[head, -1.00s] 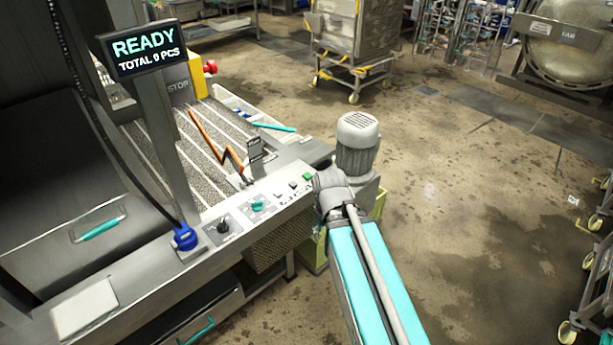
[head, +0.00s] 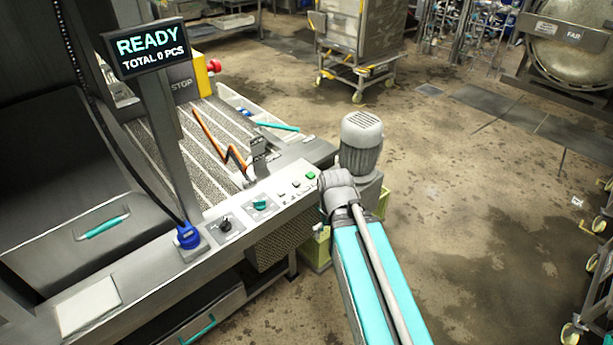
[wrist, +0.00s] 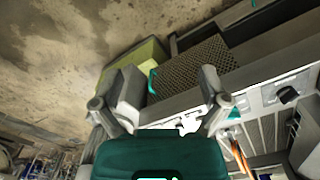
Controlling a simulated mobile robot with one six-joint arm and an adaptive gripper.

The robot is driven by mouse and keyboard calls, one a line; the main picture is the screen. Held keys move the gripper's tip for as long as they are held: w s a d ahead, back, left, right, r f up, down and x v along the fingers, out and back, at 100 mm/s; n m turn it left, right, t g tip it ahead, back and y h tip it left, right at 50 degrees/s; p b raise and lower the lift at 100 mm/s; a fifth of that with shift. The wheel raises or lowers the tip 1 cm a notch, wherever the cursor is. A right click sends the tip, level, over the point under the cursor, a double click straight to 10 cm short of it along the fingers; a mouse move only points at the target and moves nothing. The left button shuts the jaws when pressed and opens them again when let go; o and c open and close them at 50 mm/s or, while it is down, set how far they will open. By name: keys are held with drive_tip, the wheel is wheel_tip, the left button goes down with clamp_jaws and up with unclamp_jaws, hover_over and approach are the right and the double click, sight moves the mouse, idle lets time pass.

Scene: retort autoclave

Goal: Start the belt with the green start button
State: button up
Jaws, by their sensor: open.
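The green start button (head: 310,175) is on the sloped control panel (head: 283,194), at its right end in the head view. Beside it are pale buttons, a teal selector (head: 261,204) and a black knob (head: 225,224). My arm's end is just right of the green button in the head view, where the fingers cannot be made out. In the wrist view my gripper (wrist: 155,92) is open, with its two fingers apart and nothing seen held between them. The black knob (wrist: 287,94) shows at right there; I cannot make out the green button. The display (head: 150,48) reads READY, TOTAL 0 PCS.
The belt (head: 190,140) lies behind the panel, with an orange bent bar over it. A yellow STOP box with a red button (head: 213,66) stands at its far side. A grey motor (head: 361,140) stands close to my arm. Open floor lies to the right.

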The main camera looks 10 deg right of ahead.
drive_tip(key=shift+c, duration=0.2)
clamp_jaws()
drive_tip(key=shift+d, duration=0.1)
idle(1.2)
